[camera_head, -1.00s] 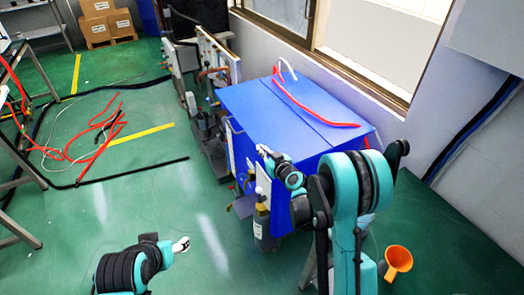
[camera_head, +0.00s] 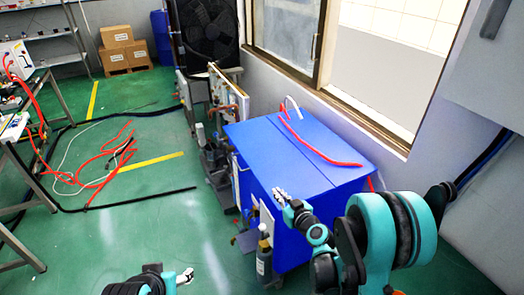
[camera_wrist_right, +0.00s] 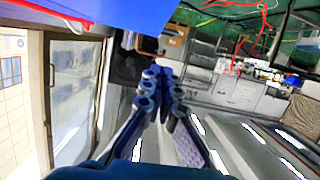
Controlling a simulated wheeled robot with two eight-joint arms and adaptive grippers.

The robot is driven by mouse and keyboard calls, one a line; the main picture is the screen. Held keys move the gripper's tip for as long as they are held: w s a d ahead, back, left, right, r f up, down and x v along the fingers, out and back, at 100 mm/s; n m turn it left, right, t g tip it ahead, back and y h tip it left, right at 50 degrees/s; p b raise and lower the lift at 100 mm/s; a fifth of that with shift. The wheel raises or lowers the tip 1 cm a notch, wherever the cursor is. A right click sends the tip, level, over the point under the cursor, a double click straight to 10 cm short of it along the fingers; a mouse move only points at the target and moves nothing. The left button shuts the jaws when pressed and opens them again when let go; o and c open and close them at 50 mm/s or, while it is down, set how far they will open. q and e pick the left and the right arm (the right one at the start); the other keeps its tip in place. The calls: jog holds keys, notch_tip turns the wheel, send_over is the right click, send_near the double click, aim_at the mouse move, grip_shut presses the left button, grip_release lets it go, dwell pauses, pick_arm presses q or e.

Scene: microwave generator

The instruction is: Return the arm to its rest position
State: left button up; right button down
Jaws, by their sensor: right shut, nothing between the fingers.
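My right arm comes in from the lower right in the head view. Its gripper (camera_head: 281,194) shows beside the front of the blue cabinet (camera_head: 290,153), holding nothing. Whether it touches the cabinet cannot be told. In the right wrist view the gripper's fingertips (camera_wrist_right: 160,78) are together and empty. My left gripper (camera_head: 186,275) is at the bottom of the head view, over the green floor. It is too small to tell whether its fingers are open or shut.
A grey gas cylinder (camera_head: 264,262) stands by the cabinet's front. A red hose (camera_head: 318,148) lies on the cabinet top. Red hoses (camera_head: 108,160) and cables lie on the floor at left. Cardboard boxes (camera_head: 117,37) are at the back.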

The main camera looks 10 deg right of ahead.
jog(key=s+a+r+g, duration=0.2)
jog(key=s+r+g, duration=0.3)
jog(key=s, duration=0.5)
jog(key=s+d+m+g+h, duration=0.1)
jog(key=s+d+m+h, duration=0.1)
jog(key=s, duration=0.7)
jog(key=s+d+m+g+h, duration=0.1)
jog(key=s+d, duration=0.3)
jog(key=s, duration=0.5)
jog(key=shift+m+h, duration=0.5)
jog(key=shift+h, duration=0.3)
jog(key=shift+r, duration=0.1)
